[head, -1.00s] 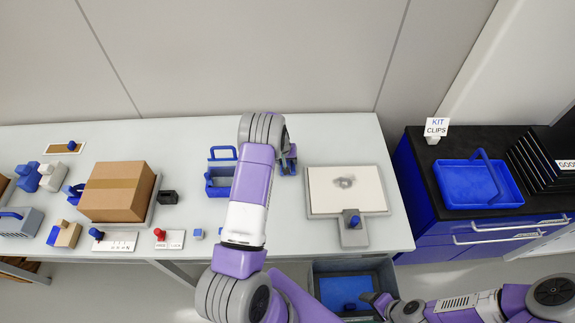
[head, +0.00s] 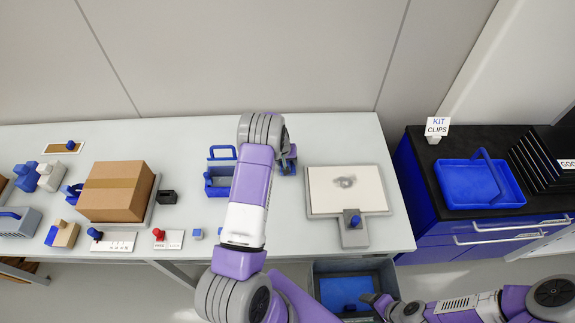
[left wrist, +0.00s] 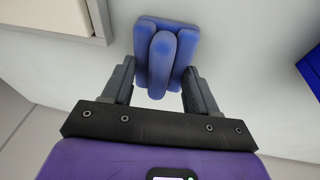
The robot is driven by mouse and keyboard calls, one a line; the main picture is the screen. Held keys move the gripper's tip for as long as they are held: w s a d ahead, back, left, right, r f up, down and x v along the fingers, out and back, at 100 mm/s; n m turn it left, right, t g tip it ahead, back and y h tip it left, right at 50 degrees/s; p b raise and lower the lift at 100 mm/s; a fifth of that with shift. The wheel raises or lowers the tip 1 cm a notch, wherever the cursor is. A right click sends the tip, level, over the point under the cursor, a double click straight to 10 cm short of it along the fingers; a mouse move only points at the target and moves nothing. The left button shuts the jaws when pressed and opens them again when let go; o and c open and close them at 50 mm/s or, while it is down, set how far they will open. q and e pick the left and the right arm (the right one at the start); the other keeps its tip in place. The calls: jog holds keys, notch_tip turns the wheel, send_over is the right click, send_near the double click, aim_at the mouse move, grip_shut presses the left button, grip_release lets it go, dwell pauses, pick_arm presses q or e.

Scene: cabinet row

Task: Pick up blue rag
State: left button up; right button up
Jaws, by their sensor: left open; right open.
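The blue rag (left wrist: 166,50) lies on the light bench top as a folded bundle with a raised ridge along its middle. My left gripper (left wrist: 160,70) is open, with one finger on each side of the rag's near end; I cannot tell whether the fingers touch it. In the head view my left gripper (head: 288,160) is over the bench, right of the blue caddy, and mostly hides the rag. My right gripper (head: 379,304) is open and empty at the bottom, low in front of the bench, near a grey bin.
A blue caddy (head: 219,182) stands left of my left gripper, and a grey-framed white board (head: 347,190) lies to its right. A cardboard box (head: 116,190) and several small items fill the bench's left side. A blue tray (head: 480,183) sits on the right-hand cabinet.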

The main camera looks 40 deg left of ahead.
pick_arm(q)
grip_shut()
dwell(0.3)
jog(key=shift+r+p, duration=0.2)
jog(key=shift+p, duration=0.15)
notch_tip(320, 180, up, 10)
